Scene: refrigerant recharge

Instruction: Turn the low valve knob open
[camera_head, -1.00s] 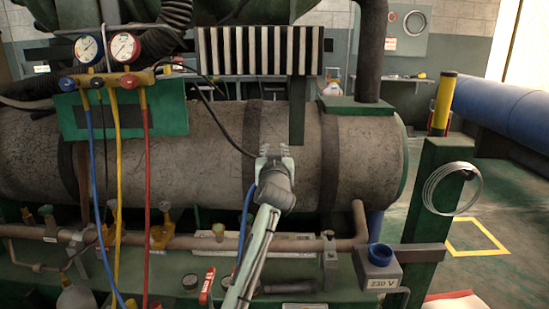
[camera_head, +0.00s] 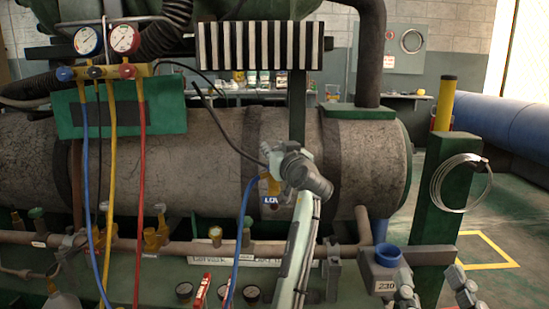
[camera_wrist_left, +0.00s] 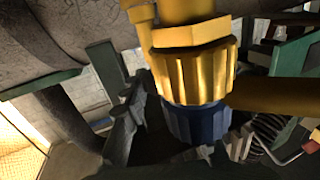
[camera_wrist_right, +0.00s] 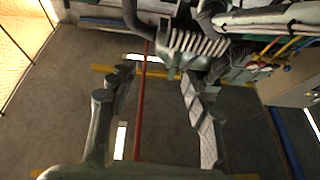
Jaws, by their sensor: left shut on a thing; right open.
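The low valve (camera_head: 266,188) is a brass fitting on the front of the big rusty tank, with a blue "LOW" label (camera_head: 270,200) below it. The blue hose (camera_head: 241,225) runs up to it. My left gripper (camera_head: 276,158) is at the valve's upper end, shut on it. In the left wrist view, a ribbed brass knob (camera_wrist_left: 195,70) with a blue ribbed ring (camera_wrist_left: 195,122) fills the middle, close to the fingers; the exact contact is hidden. My right gripper (camera_head: 466,292) is open and empty at the lower right, and its spread fingers (camera_wrist_right: 155,90) show in the right wrist view.
A manifold with a blue gauge (camera_head: 87,40) and a red gauge (camera_head: 123,39) hangs at the left with blue, yellow and red hoses. A pipe (camera_head: 190,246) crosses below the tank (camera_head: 210,160). A 230 V box (camera_head: 385,275) and a green post (camera_head: 455,190) stand at the right.

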